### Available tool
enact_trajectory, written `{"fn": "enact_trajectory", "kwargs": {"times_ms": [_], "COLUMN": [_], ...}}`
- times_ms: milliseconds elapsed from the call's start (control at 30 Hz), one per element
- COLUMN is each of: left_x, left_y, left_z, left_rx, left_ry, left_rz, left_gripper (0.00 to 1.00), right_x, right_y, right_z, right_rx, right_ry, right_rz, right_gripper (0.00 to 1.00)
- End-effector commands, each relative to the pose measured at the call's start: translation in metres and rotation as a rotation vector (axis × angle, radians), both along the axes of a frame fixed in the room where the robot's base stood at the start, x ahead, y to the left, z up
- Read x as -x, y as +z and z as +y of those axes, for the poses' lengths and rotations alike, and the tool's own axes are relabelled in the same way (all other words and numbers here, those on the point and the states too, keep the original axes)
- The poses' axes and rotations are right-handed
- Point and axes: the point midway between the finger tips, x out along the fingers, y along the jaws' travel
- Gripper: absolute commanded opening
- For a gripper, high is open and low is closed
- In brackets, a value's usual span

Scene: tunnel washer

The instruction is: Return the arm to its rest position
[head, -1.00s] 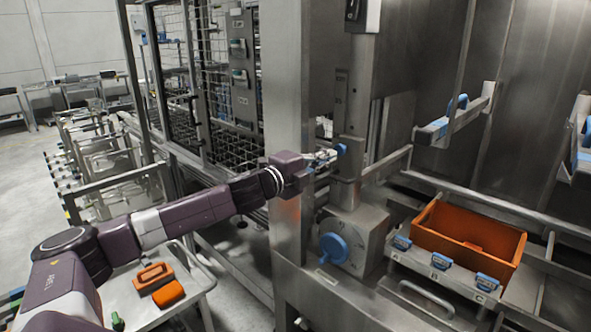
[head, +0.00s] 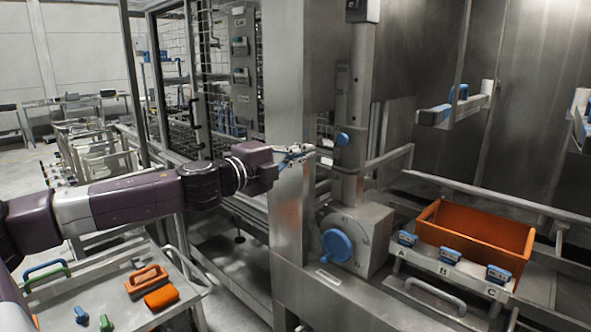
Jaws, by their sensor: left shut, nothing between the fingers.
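My left arm comes in from the left in the head view and reaches to the steel post of the washer (head: 290,220). My left gripper (head: 308,150) is at the end of it, small in the picture, shut and empty. It is in front of the post, a little left of a blue knob (head: 343,139) on an upright steel bar. I see a gap in the picture between the fingertips and the knob. My right gripper does not show.
A blue handwheel (head: 336,246) sits on a steel box below. An orange crate (head: 470,247) stands at right behind blue clips (head: 450,255). A cart (head: 105,308) at lower left holds an orange handled piece (head: 148,281) and an orange block (head: 161,298). Wire cage doors stand behind.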

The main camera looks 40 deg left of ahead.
Motion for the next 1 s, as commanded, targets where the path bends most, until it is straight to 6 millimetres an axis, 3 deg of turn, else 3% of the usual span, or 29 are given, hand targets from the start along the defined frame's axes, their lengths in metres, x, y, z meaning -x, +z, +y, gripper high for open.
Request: {"fn": "enact_trajectory", "kwargs": {"times_ms": [33,200,667,767,833,1000], "left_x": [0.005,0.016,0.022,0.015,0.008,0.000], "left_y": [-0.004,-0.002,-0.005,-0.029,-0.057,-0.148], "left_z": [0.001,0.001,0.000,-0.010,-0.022,-0.061], "left_rx": [-0.007,-0.004,0.010,0.046,0.090,0.242], "left_ry": [0.001,-0.001,-0.001,-0.006,-0.008,0.013], "left_rz": [-0.003,-0.002,0.006,0.030,0.059,0.160], "left_gripper": [0.00,0.00,0.00,0.00,0.00,0.00], "right_x": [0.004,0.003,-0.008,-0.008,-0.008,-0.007], "right_y": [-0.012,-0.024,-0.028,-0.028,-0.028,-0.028], "right_z": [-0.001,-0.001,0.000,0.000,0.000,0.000], "right_rx": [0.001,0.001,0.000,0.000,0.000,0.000], "right_ry": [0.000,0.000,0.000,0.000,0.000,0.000], "right_rz": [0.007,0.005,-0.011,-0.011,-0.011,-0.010], "right_gripper": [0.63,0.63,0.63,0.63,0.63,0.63]}}
